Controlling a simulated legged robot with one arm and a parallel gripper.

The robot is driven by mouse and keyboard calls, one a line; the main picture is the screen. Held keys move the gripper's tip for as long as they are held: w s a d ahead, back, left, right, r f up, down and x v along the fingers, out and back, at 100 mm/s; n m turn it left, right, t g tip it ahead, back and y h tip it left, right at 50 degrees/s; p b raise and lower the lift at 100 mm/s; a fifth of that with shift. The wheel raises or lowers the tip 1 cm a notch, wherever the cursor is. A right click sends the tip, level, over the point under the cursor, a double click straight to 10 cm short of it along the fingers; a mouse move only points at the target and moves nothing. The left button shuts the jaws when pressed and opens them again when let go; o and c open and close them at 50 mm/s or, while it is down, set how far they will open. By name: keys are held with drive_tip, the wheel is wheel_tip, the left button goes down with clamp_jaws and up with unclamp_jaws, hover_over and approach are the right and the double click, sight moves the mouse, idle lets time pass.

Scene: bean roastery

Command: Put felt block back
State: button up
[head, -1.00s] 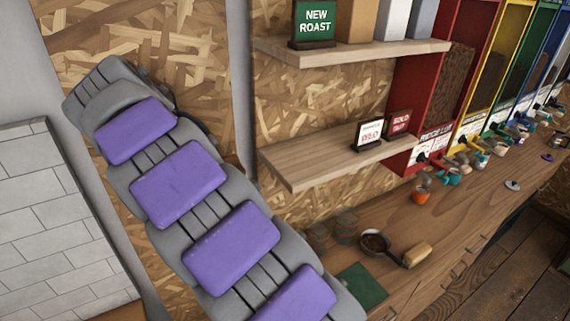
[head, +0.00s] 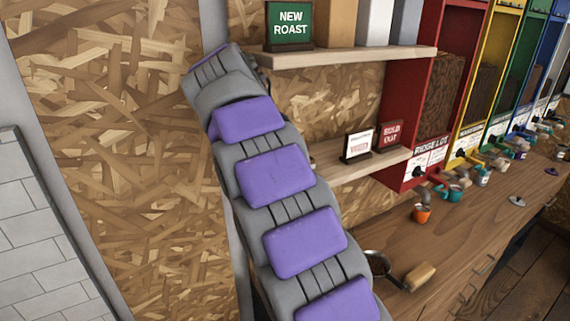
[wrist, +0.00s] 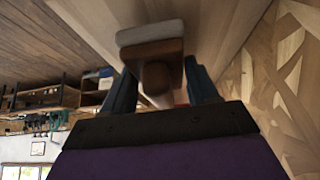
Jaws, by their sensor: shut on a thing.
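In the wrist view my gripper (wrist: 160,92) is shut on the felt block (wrist: 151,50), a brown piece with a pale grey layer along its far edge. A rounded brown stem of it runs back between the dark fingers. The block is held up, with pale wood behind it. In the head view my purple and grey arm reaches up past the left end of the wooden shelves. The gripper and the block do not show there, so their exact place over the shelves cannot be told.
The upper shelf (head: 345,58) bears a green NEW ROAST sign (head: 289,26) and bags. The lower shelf (head: 365,166) holds a white sign (head: 357,144) and a SOLD OUT sign (head: 390,136). A pan (head: 376,262), an orange cup (head: 422,213) and bean dispensers stand along the counter (head: 470,228).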

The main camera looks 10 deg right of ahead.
drive_tip(key=shift+w+d+f, duration=0.1)
drive_tip(key=shift+d, duration=0.4)
drive_tip(key=shift+w+d+f, duration=0.1)
drive_tip(key=shift+d, duration=0.4)
drive_tip(key=shift+w+a+f+b, duration=0.2)
drive_tip(key=shift+a+f+b, duration=0.35)
drive_tip(key=shift+a+b, duration=0.1)
drive_tip(key=shift+s+a+r, duration=0.1)
drive_tip(key=shift+a+r, duration=0.05)
drive_tip(key=shift+a, duration=0.6)
drive_tip(key=o, duration=0.9)
drive_tip(key=shift+d, duration=0.35)
drive_tip(key=shift+o, duration=0.2)
drive_tip(key=shift+d, duration=0.3)
drive_tip(key=shift+a+f, duration=0.15)
drive_tip(key=shift+f, duration=0.05)
drive_tip(key=shift+a+r, duration=0.1)
drive_tip(key=shift+a, duration=0.1)
drive_tip(key=p+v, duration=1.6)
drive_tip(key=v, duration=0.1)
drive_tip(key=shift+s, duration=0.35)
drive_tip(key=shift+s, duration=0.1)
